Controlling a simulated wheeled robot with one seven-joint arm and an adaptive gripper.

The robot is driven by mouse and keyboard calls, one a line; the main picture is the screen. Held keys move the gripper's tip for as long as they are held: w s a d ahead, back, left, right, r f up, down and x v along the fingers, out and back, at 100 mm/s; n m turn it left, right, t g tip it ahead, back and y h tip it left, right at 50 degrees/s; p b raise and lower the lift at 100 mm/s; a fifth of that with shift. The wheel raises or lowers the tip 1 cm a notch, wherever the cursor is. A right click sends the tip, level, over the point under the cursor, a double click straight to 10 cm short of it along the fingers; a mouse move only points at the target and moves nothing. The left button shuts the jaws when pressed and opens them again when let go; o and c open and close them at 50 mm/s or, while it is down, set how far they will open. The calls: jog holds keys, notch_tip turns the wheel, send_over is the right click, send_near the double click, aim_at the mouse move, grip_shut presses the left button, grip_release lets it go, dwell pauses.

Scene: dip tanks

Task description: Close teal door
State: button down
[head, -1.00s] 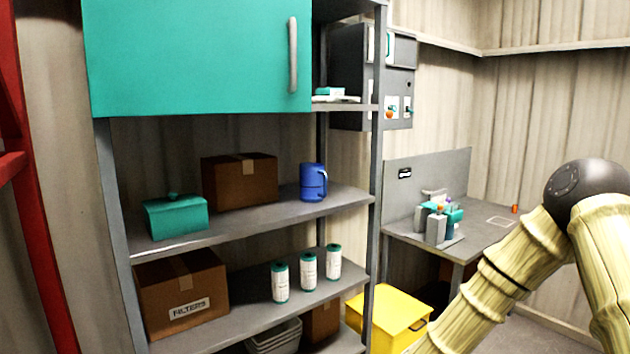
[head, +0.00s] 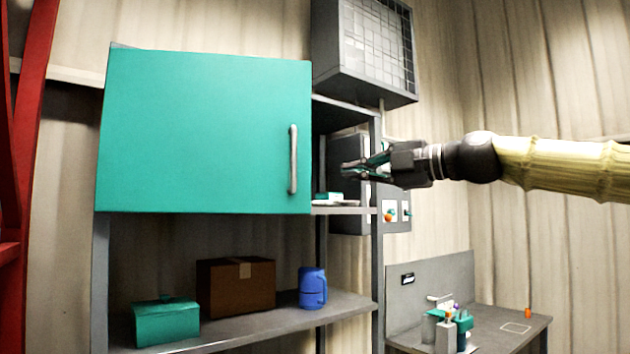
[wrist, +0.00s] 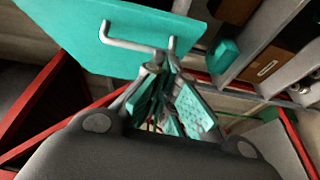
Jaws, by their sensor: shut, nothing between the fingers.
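The teal door (head: 200,130) is a flat panel at the upper left of the shelf unit in the head view, with an upright grey bar handle (head: 293,160) near its right edge. Past that edge, the dark inside of the upper bay shows, so the door does not cover it all. My gripper (head: 346,170) is shut and empty, just right of the handle in the head view. In the wrist view, the fingertips (wrist: 160,68) overlap one end of the handle (wrist: 135,43) in front of the teal door (wrist: 80,30). I cannot tell whether they touch.
A grey box with a grid front (head: 365,50) stands on top at the right. A grey control box (head: 350,220) is behind my gripper. Below the door, a shelf holds a teal box (head: 166,325), a brown carton (head: 235,288) and a blue jug (head: 312,288). A red post (head: 35,120) stands left.

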jog(key=w+a+r+p, duration=0.2)
jog(key=w+a+p, duration=0.4)
jog(key=w+a, duration=0.2)
jog(key=shift+w+r+n+p, duration=0.2)
jog(key=shift+w+n+p, duration=0.05)
jog(key=shift+n+p, duration=0.15)
jog(key=shift+a, duration=0.1)
dwell(0.4)
